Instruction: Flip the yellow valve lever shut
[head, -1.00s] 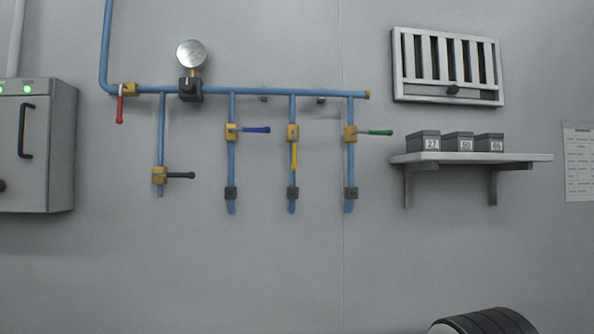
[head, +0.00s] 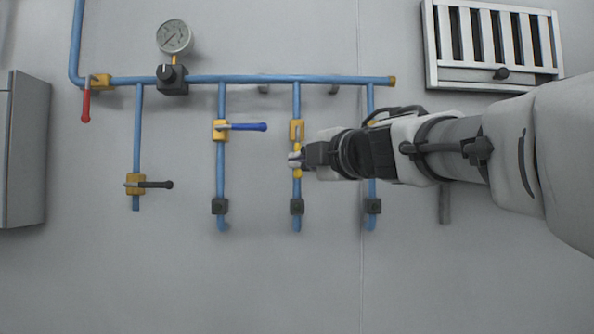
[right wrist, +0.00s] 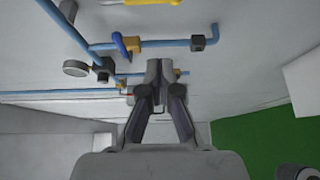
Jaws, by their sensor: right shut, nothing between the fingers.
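The yellow valve lever (head: 297,173) hangs down along its vertical blue pipe in the head view, below its yellow valve body (head: 297,130). Its middle is partly hidden by my right gripper (head: 295,159). The lever also shows at the top edge of the right wrist view (right wrist: 152,2), cut off by the frame. My right gripper is shut and empty, its tips in front of or beside the lever; contact cannot be told. It also shows in the right wrist view (right wrist: 160,68), fingers together. My left gripper is not in view.
The blue lever (head: 249,127) sticks out to the right on the neighbouring pipe. A red lever (head: 86,106), a black lever (head: 156,185) and a pressure gauge (head: 174,37) are further left. My right arm hides the green lever's place. The wall below the pipes is clear.

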